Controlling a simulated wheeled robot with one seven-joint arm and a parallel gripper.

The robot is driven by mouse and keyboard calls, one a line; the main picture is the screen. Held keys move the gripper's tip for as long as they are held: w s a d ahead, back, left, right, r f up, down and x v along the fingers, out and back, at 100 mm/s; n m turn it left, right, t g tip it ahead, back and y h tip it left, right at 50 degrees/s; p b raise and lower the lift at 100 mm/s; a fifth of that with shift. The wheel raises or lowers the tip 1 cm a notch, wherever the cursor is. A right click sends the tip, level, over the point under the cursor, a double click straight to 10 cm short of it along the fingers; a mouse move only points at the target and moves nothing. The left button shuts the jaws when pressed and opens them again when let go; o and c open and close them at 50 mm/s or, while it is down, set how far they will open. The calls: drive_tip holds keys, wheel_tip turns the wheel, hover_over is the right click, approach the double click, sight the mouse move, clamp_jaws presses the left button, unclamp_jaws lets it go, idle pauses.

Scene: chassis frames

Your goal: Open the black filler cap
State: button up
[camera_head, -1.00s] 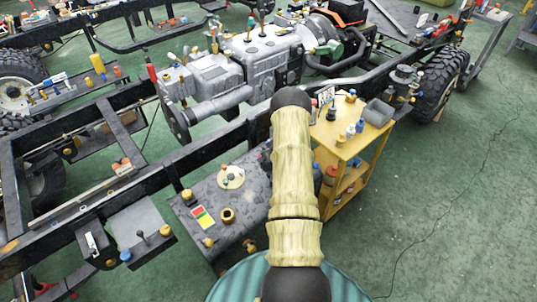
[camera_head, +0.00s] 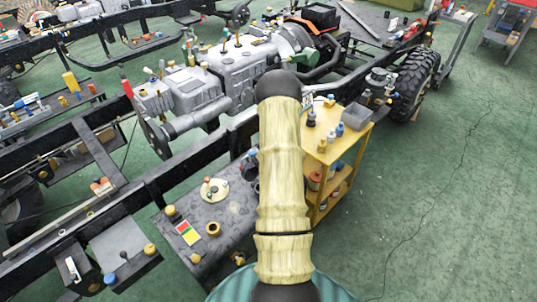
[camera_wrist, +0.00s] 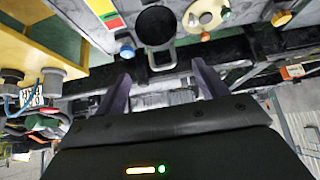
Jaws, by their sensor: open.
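A black round cap (camera_wrist: 155,25), likely the filler cap, shows at the top of the wrist view, with a grey bracket-like part just below it. It sits by a dark tank (camera_head: 180,216), beside a red, yellow and green label (camera_wrist: 105,13). In the head view I cannot clearly make out the cap; my arm covers part of the tank. My gripper (camera_wrist: 158,78) is open and empty in the wrist view. Its two dark fingers stand apart, below the cap in the picture, and do not appear to touch it. The head view hides the gripper behind my arm.
A yellow cart (camera_head: 336,150) with bottles and a grey bin stands right of the tank; it also fills the wrist view's left edge (camera_wrist: 30,55). Black chassis rails (camera_head: 150,190) run behind the tank. A pale disc (camera_wrist: 207,17) sits near the cap. Green floor lies open at right.

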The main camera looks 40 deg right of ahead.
drive_tip(key=v, duration=0.8)
